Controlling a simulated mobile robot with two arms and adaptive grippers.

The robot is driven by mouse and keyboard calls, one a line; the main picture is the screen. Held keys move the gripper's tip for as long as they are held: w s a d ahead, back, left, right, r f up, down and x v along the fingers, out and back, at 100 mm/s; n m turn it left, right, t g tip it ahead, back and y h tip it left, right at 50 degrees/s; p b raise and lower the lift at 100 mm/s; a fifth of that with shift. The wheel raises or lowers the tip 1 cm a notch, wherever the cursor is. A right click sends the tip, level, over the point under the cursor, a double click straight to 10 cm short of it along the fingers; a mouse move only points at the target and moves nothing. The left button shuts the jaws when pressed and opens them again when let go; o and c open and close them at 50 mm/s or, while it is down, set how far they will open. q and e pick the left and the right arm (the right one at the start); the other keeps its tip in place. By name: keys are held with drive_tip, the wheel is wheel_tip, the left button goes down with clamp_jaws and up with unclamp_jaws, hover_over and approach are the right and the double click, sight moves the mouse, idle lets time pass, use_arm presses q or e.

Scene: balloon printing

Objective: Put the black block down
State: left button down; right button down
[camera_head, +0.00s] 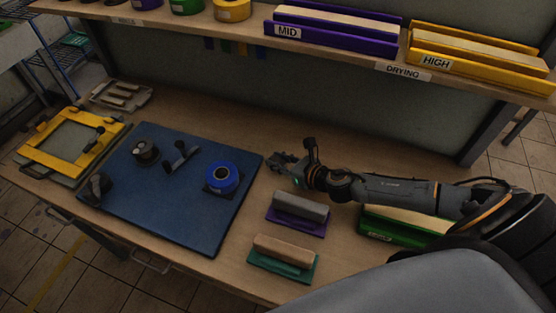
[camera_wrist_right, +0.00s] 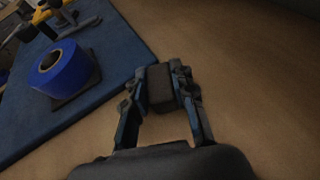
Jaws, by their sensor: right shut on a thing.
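The black block (camera_wrist_right: 160,88) is a small dark block between the fingers of my right gripper (camera_wrist_right: 158,90) in the right wrist view. The fingers are shut on it from both sides. In the head view my right gripper (camera_head: 284,163) reaches in from the right, over the wooden table (camera_head: 350,150) just right of the blue mat's far right corner. There the block is too small and dark to tell from the fingers. I cannot tell whether the block touches the table. My left gripper is not in view.
The blue mat (camera_head: 150,215) holds a blue roll (camera_head: 222,177) and several dark fixtures. A purple-based block (camera_head: 298,212), a green-based block (camera_head: 283,257) and a green tray (camera_head: 405,226) lie near my right arm. A yellow frame (camera_head: 70,145) is at left. A shelf (camera_head: 390,70) overhangs the back.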

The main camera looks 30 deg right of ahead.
drive_tip(key=shift+f+b, duration=0.5)
drive_tip(key=shift+f, duration=0.1)
drive_tip(key=c, duration=1)
unclamp_jaws()
drive_tip(key=v, duration=1)
drive_tip(key=shift+s+d+f, duration=0.1)
drive_tip(key=shift+s, duration=0.05)
drive_tip(key=shift+v, duration=0.9)
drive_tip(key=shift+r, duration=0.2)
